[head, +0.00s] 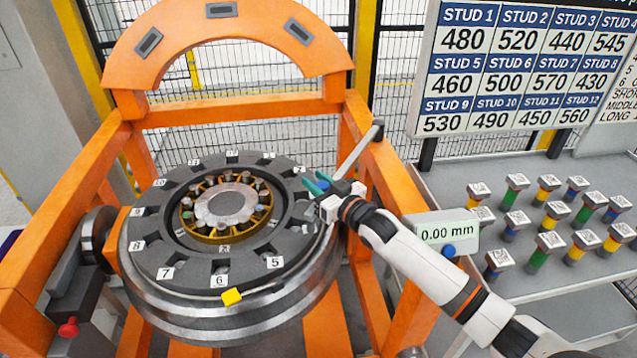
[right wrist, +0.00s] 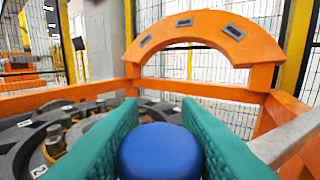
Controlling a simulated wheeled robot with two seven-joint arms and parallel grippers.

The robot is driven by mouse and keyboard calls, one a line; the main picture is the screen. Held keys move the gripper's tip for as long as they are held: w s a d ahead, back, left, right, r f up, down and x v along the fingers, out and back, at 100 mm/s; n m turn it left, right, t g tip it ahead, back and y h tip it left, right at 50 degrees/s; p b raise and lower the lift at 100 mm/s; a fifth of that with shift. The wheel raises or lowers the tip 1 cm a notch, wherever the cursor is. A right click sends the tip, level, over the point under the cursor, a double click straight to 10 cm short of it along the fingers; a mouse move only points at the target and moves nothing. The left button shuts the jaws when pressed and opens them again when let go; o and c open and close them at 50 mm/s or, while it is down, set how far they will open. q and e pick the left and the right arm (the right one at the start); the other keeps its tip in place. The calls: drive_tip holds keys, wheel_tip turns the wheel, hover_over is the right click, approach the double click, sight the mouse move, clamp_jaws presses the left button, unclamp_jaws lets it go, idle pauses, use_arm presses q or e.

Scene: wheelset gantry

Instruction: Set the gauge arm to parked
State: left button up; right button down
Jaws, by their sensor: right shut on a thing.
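The gauge arm (head: 357,150) is a slim grey bar. It runs from a dark end cap at the right orange post down toward the wheel's right rim, where my right gripper (head: 318,184) is. The bar also shows at the right edge of the right wrist view (right wrist: 288,140). In that view the green fingers of my right gripper (right wrist: 160,110) are closed on a round blue knob (right wrist: 160,152). The knob's join to the bar is hidden. A readout (head: 447,232) shows 0.00 mm. My left gripper is out of view.
The wheel (head: 290,225) with numbered slots lies flat inside the orange gantry (head: 240,122). A yellow block (head: 232,296) is at its front rim. Several coloured studs stand on the grey table (head: 540,278) at right, below the stud number board (head: 520,70).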

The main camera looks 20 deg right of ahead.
drive_tip(key=shift+r, duration=0.1)
drive_tip(key=c, duration=1.1)
unclamp_jaws()
drive_tip(key=shift+s+d+f, duration=0.2)
drive_tip(key=shift+s, duration=0.25)
drive_tip(key=b+v, duration=0.3)
drive_tip(key=v, duration=0.8)
drive_tip(key=shift+r, duration=0.15)
